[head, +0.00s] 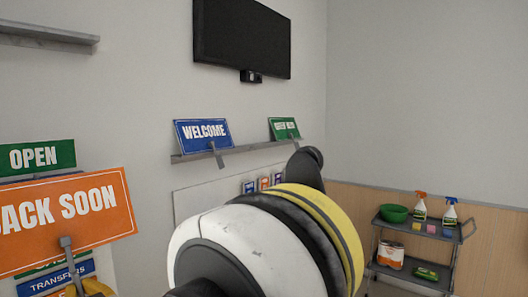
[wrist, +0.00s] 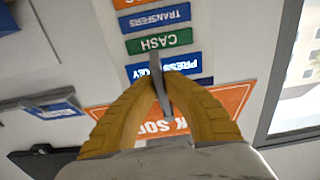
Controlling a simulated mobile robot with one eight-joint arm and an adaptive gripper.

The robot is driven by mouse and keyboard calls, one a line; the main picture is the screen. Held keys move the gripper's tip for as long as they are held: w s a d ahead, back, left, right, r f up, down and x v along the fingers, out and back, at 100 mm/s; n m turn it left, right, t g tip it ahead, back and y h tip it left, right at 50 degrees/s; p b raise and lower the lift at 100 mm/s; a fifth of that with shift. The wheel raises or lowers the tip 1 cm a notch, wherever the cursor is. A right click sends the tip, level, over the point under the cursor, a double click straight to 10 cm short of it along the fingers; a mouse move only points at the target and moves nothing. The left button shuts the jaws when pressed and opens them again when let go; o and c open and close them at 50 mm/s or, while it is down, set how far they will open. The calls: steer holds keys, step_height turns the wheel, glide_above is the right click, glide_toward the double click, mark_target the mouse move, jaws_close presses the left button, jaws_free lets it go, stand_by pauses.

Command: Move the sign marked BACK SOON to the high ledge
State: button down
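The orange BACK SOON sign (head: 100,222) is at the lower left of the head view, slightly tilted, with its left end cut off. A grey grip piece (head: 66,246) stands out from its front. In the wrist view my gripper (wrist: 161,82) has its yellow fingers closed on this grey piece. The sign (wrist: 228,98) shows upside down behind the fingers, which cover part of its lettering. The sign is held out in front of the wall. A bare grey ledge (head: 45,38) runs high on the wall at the upper left of the head view.
A lower ledge (head: 180,158) holds a blue WELCOME sign (head: 203,133) and a green sign (head: 284,128). A green OPEN sign (head: 36,156) is behind the orange one. A dark screen (head: 242,40) hangs above. A cart (head: 415,226) stands at the right.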

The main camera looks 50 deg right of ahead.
steer(key=shift+r, duration=0.7)
steer(key=shift+t, duration=0.3)
steer(key=shift+w+r+p, duration=0.1)
steer(key=shift+r+p, duration=2.1)
steer(key=shift+r, duration=1.05)
step_height(320, 180, up, 6)
steer(key=p, duration=0.4)
steer(key=shift+r, duration=0.25)
steer(key=shift+w+r, duration=0.1)
step_height(320, 180, up, 6)
steer(key=p, duration=0.4)
steer(key=shift+r+t, duration=0.15)
steer(key=shift+t, duration=0.15)
steer(key=shift+w, duration=0.1)
step_height(320, 180, up, 6)
steer(key=p, duration=0.4)
steer(key=shift+r, duration=0.25)
